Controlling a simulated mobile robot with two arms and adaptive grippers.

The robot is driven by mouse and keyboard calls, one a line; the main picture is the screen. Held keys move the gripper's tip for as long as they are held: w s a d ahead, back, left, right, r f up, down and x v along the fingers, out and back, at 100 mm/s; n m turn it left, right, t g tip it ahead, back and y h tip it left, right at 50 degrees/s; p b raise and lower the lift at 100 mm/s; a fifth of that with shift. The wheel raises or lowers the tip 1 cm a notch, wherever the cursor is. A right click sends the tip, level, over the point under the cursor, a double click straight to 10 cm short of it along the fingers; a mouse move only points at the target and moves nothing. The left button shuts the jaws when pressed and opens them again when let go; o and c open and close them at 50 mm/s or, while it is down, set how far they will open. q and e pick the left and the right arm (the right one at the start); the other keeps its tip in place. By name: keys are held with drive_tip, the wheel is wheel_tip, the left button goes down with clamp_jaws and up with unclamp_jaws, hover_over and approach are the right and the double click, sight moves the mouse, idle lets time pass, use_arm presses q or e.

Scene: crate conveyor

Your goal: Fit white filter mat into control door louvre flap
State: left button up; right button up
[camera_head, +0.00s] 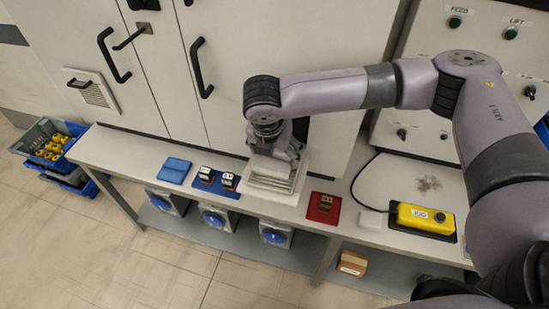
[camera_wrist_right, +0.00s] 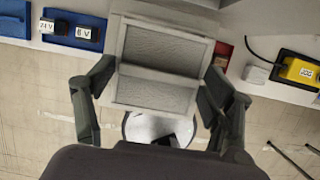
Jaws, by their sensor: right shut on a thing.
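My right gripper (camera_head: 277,150) points down at the bench, over a pale tray (camera_head: 262,192) of whitish mats. In the right wrist view, its two dark fingers (camera_wrist_right: 160,74) close on opposite sides of a white filter mat (camera_wrist_right: 155,93), which looks like a textured grey-white panel. I cannot tell whether the mat is clear of the tray. The louvre flap (camera_head: 97,92) is a slatted beige panel low on the left cabinet door, with a black handle beside it. I cannot tell how far it stands open. My left gripper is not in view.
On the bench (camera_head: 120,152) are a blue pad (camera_head: 174,170), a blue tray with labelled blocks (camera_head: 217,180), a red tray (camera_head: 324,207) and a yellow JOG box (camera_head: 425,217). Door handles (camera_head: 113,55) stick out. A crate of yellow parts (camera_head: 48,142) stands far left.

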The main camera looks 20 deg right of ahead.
sight(274, 159)
drive_tip(key=shift+f, duration=1.55)
drive_tip(key=shift+f, duration=0.3)
drive_tip(key=shift+f+p, duration=0.3)
drive_tip(key=o, duration=1.1)
drive_tip(key=b+v, duration=0.1)
drive_tip(key=v, duration=1.2)
drive_tip(key=shift+r, duration=0.1)
